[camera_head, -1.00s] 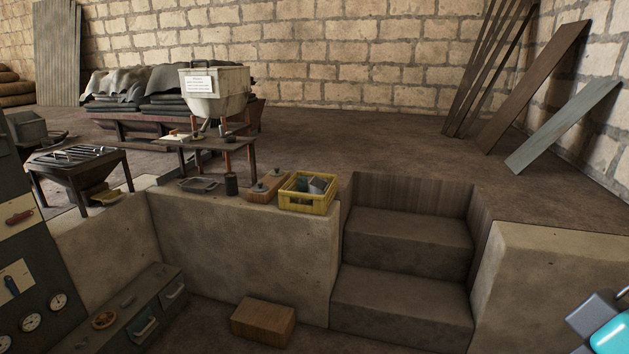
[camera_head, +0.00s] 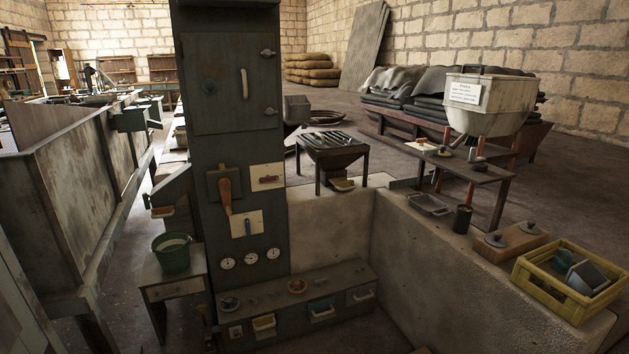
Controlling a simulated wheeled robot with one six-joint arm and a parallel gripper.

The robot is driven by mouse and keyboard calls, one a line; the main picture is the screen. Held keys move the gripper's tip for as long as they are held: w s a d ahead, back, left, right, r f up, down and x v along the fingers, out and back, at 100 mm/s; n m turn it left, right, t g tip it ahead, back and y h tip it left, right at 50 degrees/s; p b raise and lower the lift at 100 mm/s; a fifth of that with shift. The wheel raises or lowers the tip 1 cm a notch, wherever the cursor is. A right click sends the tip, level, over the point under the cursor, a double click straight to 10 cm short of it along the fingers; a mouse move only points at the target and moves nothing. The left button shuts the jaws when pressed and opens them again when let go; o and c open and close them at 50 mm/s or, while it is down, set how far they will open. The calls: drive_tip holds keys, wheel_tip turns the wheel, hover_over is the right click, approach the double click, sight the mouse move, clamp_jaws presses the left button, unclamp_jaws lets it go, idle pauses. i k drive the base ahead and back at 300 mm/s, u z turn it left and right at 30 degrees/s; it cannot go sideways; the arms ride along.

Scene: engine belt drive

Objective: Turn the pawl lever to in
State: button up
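I cannot tell for sure which part is the pawl lever. A tall dark grey cabinet (camera_head: 274,213) at centre left carries several levers. One has a long orange-brown handle (camera_head: 225,193) hanging down from a dark plate. A small red lever (camera_head: 269,180) lies nearly level on a cream plate to its right. A small blue-tipped lever (camera_head: 247,227) stands about upright on another cream plate below. Any lettering on these plates is too small to read. My gripper is not in view.
Three round gauges (camera_head: 250,257) sit below the levers. A low drawer bench (camera_head: 335,290) runs along the cabinet's foot. A green bucket (camera_head: 171,254) stands on a small stand at left. A concrete wall (camera_head: 440,270) and a yellow crate (camera_head: 570,300) bound the right.

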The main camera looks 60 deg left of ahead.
sight(267, 178)
drive_tip(key=u, duration=2.15)
drive_tip(key=i, duration=0.7)
drive_tip(key=u, duration=0.5)
drive_tip(key=i, duration=1.05)
drive_tip(key=u, duration=0.1)
